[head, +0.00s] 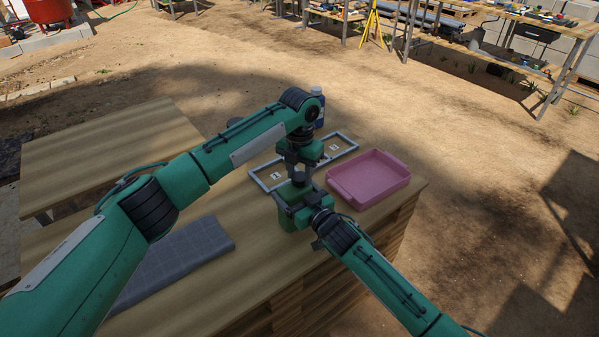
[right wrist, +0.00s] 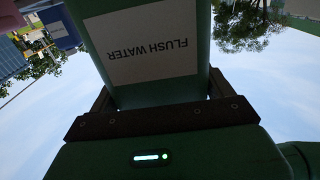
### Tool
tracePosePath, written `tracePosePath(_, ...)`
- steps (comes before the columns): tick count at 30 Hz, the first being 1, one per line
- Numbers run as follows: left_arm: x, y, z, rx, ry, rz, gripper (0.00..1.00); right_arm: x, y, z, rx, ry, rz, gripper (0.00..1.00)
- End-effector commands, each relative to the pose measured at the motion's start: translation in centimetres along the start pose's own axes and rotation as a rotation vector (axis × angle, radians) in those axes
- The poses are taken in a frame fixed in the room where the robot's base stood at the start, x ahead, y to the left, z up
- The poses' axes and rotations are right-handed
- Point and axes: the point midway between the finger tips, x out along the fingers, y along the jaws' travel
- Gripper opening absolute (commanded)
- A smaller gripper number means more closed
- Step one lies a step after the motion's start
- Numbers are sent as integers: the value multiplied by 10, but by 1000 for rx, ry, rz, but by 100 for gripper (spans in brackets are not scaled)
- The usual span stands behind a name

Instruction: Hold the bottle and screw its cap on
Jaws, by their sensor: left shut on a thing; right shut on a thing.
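A green bottle (head: 294,220) stands upright at the table's right part, with a white "FLUSH WATER" label that shows upside down in the right wrist view (right wrist: 142,48). My right gripper (head: 297,205) is shut around the bottle's body; its two fingers (right wrist: 160,95) flank the bottle in the right wrist view. My left gripper (head: 299,168) points down over the bottle's top, shut on a small dark cap (head: 298,179). The cap is at the bottle's mouth; whether it touches the neck cannot be told. The left wrist partly hides this area.
A grey frame (head: 262,186) with numbered fields lies behind the bottle. A pink tray (head: 369,180) stands at right near the table edge. A blue container (head: 319,107) is half hidden behind my left wrist. A grey mat (head: 180,262) lies at left front. Wooden tabletop (head: 110,150) is clear at back left.

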Motion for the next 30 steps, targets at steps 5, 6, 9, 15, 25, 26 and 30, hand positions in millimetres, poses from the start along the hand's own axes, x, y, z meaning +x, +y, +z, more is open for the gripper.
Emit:
tracePosePath(5, -1, 1, 0, -3, -2, 2, 49, 0, 0, 1, 0, -2, 0, 20)
tracePosePath(6, -1, 1, 0, -3, -2, 2, 57, 0, 0, 1, 0, -2, 0, 20)
tracePosePath(9, 0, 1, 0, -3, -1, 1, 59, 0, 0, 1, 0, -2, 0, 20)
tracePosePath(15, -1, 0, 0, -3, -1, 1, 59, 0, 0, 1, 0, -2, 0, 20)
tracePosePath(25, -36, 0, 1, -3, -3, 0, 59, 0, 0, 1, 0, -2, 0, 20)
tracePosePath(26, -39, 0, 0, -3, -2, 0, 59, 0, 0, 1, 0, -2, 0, 20)
tracePosePath(30, -45, 0, 0, -3, 0, 0, 59, 0, 0, 1, 0, -2, 0, 20)
